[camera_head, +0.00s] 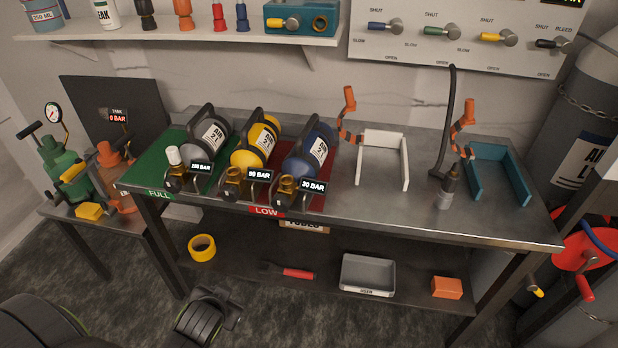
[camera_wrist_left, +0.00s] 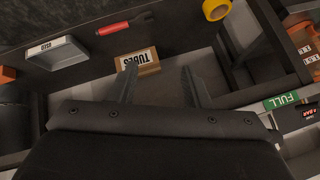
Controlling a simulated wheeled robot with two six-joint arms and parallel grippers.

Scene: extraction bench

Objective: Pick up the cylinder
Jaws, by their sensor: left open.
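Three small gas cylinders lie tilted on the metal bench (camera_head: 440,215). The grey cylinder (camera_head: 205,140) lies at the left by the green FULL zone (camera_head: 160,168). The yellow cylinder (camera_head: 257,142), tagged 90 BAR, lies in the middle. The blue cylinder (camera_head: 308,152), tagged 30 BAR, lies on the red LOW zone. Each has a dark handle and a valve facing the front edge. My left gripper (camera_wrist_left: 158,82) is open and empty in the left wrist view; its dark body (camera_head: 207,315) shows low in the head view, apart from the cylinders. My right gripper is out of view.
A white cradle (camera_head: 405,160) and a teal cradle (camera_head: 478,185) with orange clamps stand to the right. The lower shelf holds yellow tape (camera_head: 202,247), a grey tray (camera_head: 368,274), a TUBES box (camera_wrist_left: 138,62) and an orange block (camera_head: 447,287). A pump stand (camera_head: 62,208) is left.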

